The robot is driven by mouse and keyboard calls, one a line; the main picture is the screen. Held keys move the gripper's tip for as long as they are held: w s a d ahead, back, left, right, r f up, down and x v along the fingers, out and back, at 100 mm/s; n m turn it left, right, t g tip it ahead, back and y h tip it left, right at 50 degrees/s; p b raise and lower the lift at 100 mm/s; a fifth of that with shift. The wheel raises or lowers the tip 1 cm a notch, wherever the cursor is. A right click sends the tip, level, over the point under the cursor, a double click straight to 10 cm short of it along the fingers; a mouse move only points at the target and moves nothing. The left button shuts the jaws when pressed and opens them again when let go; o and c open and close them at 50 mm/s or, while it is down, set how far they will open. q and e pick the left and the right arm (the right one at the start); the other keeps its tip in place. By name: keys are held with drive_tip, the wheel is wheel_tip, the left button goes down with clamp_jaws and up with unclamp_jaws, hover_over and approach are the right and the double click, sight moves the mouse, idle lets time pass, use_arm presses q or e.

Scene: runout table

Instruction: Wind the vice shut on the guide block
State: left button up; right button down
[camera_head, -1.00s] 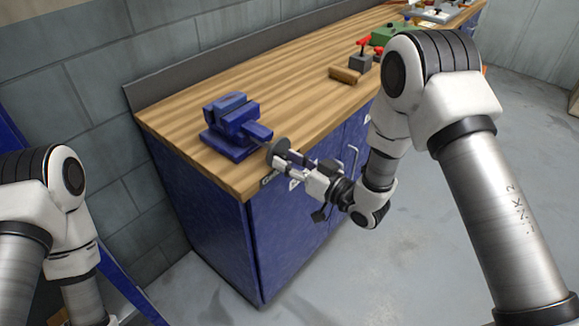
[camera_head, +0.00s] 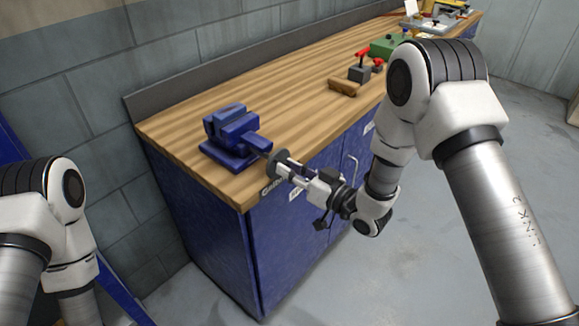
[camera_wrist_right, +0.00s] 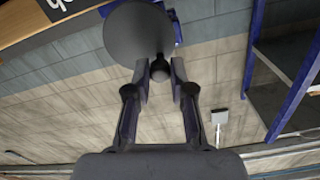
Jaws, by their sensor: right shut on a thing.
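The blue vice (camera_head: 230,135) stands on the left end of the wooden bench top, its screw end facing the front edge. A dark round handwheel (camera_head: 279,162) sits at its front end, and shows as a large grey disc in the right wrist view (camera_wrist_right: 138,30). My right gripper (camera_head: 287,169) is at this wheel. In the wrist view its fingers (camera_wrist_right: 162,80) are shut on the wheel's small dark knob (camera_wrist_right: 160,69). I cannot make out the guide block in the vice jaws. My left arm shows at the lower left, but its gripper is out of view.
The bench top (camera_head: 290,110) is clear between the vice and a wooden piece (camera_head: 344,88) beside a grey block with a red handle (camera_head: 360,70). A green item (camera_head: 387,46) stands farther back. Blue cabinet doors (camera_head: 290,240) lie below my right gripper.

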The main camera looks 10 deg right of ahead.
drive_tip(key=shift+w+d+r+m+p, duration=0.15)
drive_tip(key=shift+r+m+p, duration=0.35)
drive_tip(key=shift+m, duration=0.5)
drive_tip(key=shift+w+d+f+m, duration=0.15)
drive_tip(key=shift+f+m, duration=0.1)
drive_tip(key=shift+m, duration=0.65)
drive_tip(key=shift+p, duration=0.4)
drive_tip(key=shift+w+d+r+m+p, duration=0.15)
drive_tip(key=shift+r+m+p, duration=0.15)
drive_tip(key=shift+m, duration=0.3)
drive_tip(key=c, duration=1.1)
unclamp_jaws()
drive_tip(key=shift+f, duration=0.3)
